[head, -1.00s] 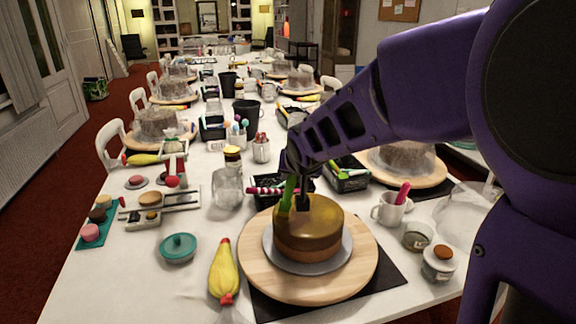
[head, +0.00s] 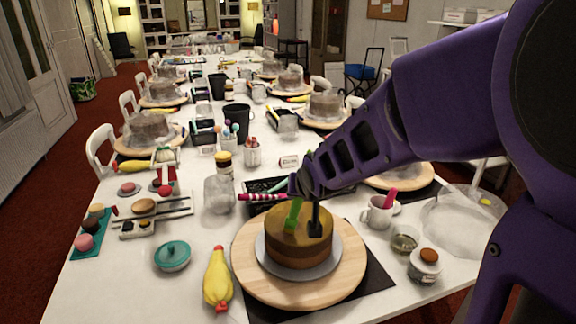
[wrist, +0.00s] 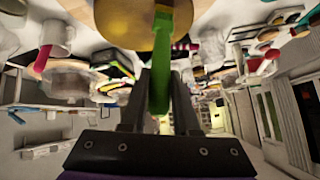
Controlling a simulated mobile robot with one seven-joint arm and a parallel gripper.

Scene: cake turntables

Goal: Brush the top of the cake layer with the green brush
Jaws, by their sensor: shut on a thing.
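The brown cake layer (head: 298,254) sits on a grey round board (head: 335,262) on a wooden turntable (head: 247,278). Its top looks yellowish brown. My gripper (head: 305,208) is above the top of the cake, shut on the green brush (head: 292,217). The brush slants down over the left half of the top; whether its tip touches the cake I cannot tell. In the wrist view the brush (wrist: 161,75) stands between the two dark fingers (wrist: 157,98), and the cake (wrist: 125,28) is behind it.
A mug (head: 378,217) and a jar (head: 425,267) stand to the right. A dark tray (head: 262,188) and a striped rolling pin (head: 250,197) are close behind the cake.

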